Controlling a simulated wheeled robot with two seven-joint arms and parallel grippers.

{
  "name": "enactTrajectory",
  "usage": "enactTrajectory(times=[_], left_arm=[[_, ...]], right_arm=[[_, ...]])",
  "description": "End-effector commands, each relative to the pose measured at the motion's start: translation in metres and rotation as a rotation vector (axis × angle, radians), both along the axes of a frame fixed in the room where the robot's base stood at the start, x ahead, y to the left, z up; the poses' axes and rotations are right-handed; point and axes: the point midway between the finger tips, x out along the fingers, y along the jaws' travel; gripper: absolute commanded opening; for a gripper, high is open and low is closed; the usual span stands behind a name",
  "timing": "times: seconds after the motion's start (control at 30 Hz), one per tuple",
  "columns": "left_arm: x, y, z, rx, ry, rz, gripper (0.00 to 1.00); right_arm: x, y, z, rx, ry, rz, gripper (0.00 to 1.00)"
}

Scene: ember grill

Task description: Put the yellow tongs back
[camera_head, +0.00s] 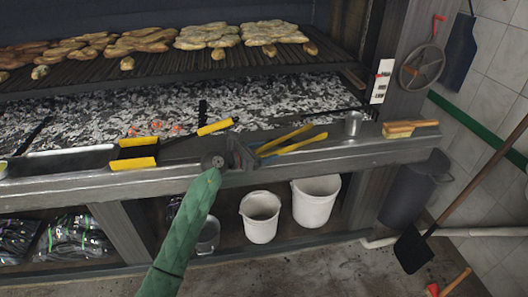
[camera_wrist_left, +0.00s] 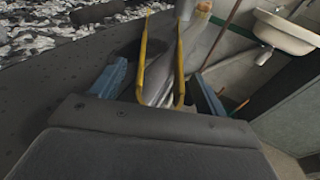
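The yellow tongs (camera_head: 292,141) lie on the grill's front ledge, their two arms spread and pointing to the right. My left gripper (camera_head: 242,153) is at their left end, low over the ledge. In the left wrist view, the two blue-grey fingers (camera_wrist_left: 158,90) stand wide apart. The two yellow arms of the tongs (camera_wrist_left: 180,65) show between them, with a small gap seen on each side. My right gripper is not in view.
A metal cup (camera_head: 353,124) and a wooden-backed brush (camera_head: 410,127) stand right of the tongs. Yellow-ended dark pieces (camera_head: 137,141) lie to the left. Glowing embers and ash (camera_head: 270,98) lie behind the ledge. White buckets (camera_head: 316,203) stand below.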

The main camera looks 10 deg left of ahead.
Motion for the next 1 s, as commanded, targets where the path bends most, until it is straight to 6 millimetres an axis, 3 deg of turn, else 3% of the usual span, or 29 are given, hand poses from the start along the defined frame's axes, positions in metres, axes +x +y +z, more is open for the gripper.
enactTrajectory(times=[0.27,0.43,0.8,1.0], left_arm=[[-0.003,0.004,0.002,0.001,-0.001,0.001,0.74],[-0.018,0.022,0.003,0.002,-0.001,0.001,0.74],[-0.061,0.072,0.013,0.002,-0.001,0.001,0.74],[-0.074,0.087,0.018,0.000,0.000,0.000,0.74]], right_arm=[[0.003,0.002,0.006,0.006,-0.008,-0.007,0.78],[0.008,0.006,0.003,0.021,-0.035,-0.005,0.78],[0.011,0.023,-0.027,0.050,-0.069,0.027,0.78],[0.012,0.029,-0.035,0.066,-0.077,0.028,0.78]])
